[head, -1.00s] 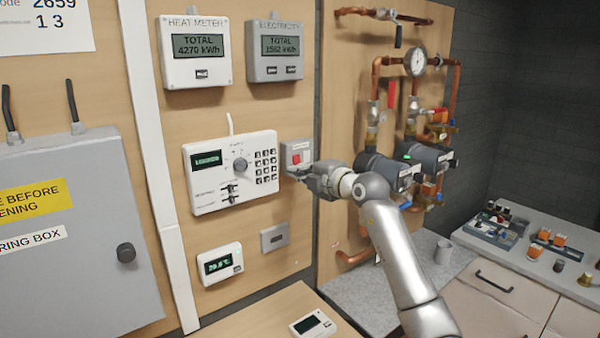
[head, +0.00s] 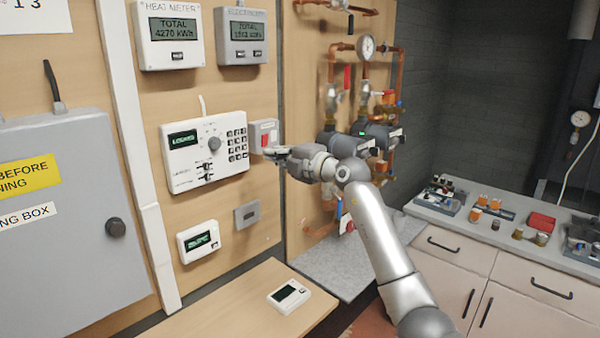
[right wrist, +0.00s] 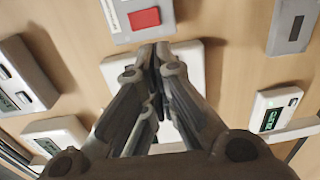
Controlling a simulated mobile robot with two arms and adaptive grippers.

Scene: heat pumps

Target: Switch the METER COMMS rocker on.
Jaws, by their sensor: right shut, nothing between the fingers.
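A small grey switch box with a red rocker (head: 265,137) is on the wooden wall board, right of the white control panel (head: 185,165). Its lettering is too small to read, so I cannot confirm that it is METER COMMS. My right gripper (head: 272,151) is shut and empty, with its fingertips just in front of the box's lower part. In the right wrist view the red rocker (right wrist: 145,18) lies just beyond the shut fingertips (right wrist: 155,48). I cannot tell whether they touch the box, or which way the rocker is set. My left gripper is out of view.
The heat meter (head: 168,34) and electricity meter (head: 242,36) hang above. A small display unit (head: 198,242) and a grey plate (head: 247,214) are below. Copper pipes with pumps (head: 375,135) stand close to the right. A wooden ledge (head: 215,310) runs below.

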